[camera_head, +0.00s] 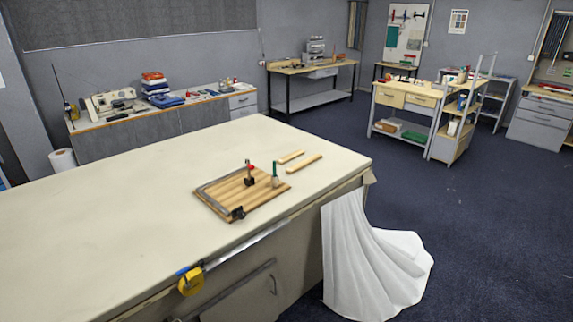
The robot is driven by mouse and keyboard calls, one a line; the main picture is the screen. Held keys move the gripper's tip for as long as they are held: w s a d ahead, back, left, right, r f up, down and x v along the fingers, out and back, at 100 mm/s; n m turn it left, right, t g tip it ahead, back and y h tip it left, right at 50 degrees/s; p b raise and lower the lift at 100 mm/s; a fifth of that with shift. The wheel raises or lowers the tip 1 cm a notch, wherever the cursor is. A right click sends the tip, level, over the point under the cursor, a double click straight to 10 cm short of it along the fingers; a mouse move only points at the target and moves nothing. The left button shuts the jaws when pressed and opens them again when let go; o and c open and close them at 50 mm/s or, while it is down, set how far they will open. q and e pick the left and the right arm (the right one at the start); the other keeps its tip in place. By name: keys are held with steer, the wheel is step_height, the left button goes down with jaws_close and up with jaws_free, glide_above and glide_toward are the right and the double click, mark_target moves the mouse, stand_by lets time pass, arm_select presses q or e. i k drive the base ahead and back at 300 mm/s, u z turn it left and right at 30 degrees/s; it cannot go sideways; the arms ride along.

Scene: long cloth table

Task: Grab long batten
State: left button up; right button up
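Two light wooden battens lie on the long table (110,215) near its right end. The long batten (304,163) lies nearer the front, just right of a wooden board. The shorter batten (291,156) lies behind it, roughly parallel and apart from it. Both lie flat on the tabletop, and nothing covers them. Neither of my grippers shows in the head view.
A striped wooden board (228,199) with a grey metal edge and small upright clamps (275,178) sits left of the battens. White cloth (365,260) hangs at the table's right end. A yellow tape measure (191,281) hangs on the front edge. The tabletop's left part is clear.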

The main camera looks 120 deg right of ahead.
mark_target(292, 170)
steer(key=z, duration=4.05)
